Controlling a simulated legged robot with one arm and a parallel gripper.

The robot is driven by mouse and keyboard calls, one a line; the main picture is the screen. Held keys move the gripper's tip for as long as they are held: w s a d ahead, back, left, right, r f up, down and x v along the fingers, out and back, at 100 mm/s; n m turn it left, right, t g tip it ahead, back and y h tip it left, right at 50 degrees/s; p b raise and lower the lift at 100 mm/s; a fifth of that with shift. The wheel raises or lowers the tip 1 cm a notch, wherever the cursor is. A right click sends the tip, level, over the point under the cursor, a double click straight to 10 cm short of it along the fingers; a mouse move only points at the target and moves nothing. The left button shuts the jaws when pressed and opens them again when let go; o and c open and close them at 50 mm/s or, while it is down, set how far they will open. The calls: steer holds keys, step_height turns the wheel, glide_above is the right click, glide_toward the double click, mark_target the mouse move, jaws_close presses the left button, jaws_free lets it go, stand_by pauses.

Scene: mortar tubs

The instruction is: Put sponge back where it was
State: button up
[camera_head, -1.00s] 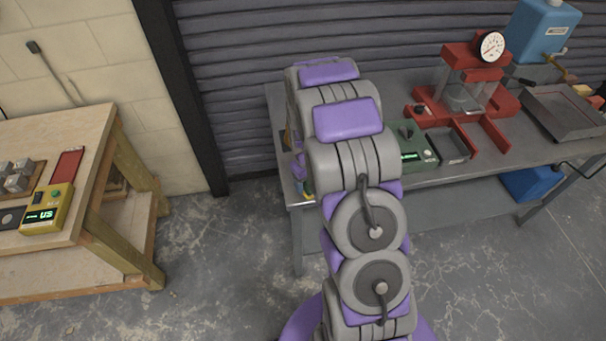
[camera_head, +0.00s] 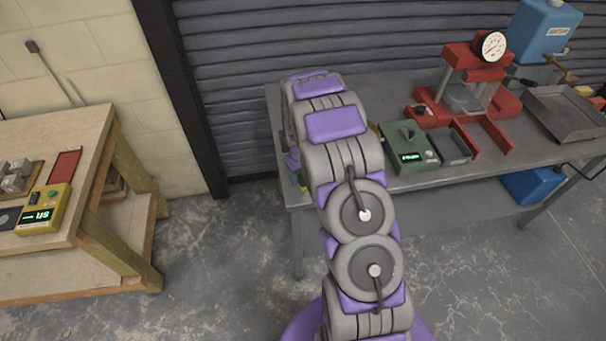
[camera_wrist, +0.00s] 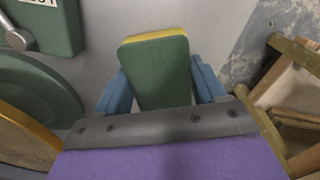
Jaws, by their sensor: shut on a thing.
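The sponge (camera_wrist: 158,72), green with a yellow layer along its far edge, is between the two blue fingers of my gripper (camera_wrist: 160,84) in the wrist view. My gripper is shut on it. The sponge is over the grey metal tabletop (camera_wrist: 220,32); whether it touches the surface cannot be told. In the head view my arm reaches to the left end of the metal bench (camera_head: 375,85), and its links mostly hide the gripper and the sponge.
A green box with a lever (camera_head: 408,150) stands on the bench; it also shows in the wrist view (camera_wrist: 50,22), near a green disc (camera_wrist: 35,105). A red press (camera_head: 470,85) and grey tray (camera_head: 565,112) stand farther right. A wooden table (camera_head: 75,140) is at left, across open floor.

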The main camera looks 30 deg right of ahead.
steer(key=o, duration=0.9)
steer(key=shift+d, duration=0.2)
steer(key=shift+o, duration=0.2)
steer(key=shift+r, duration=0.1)
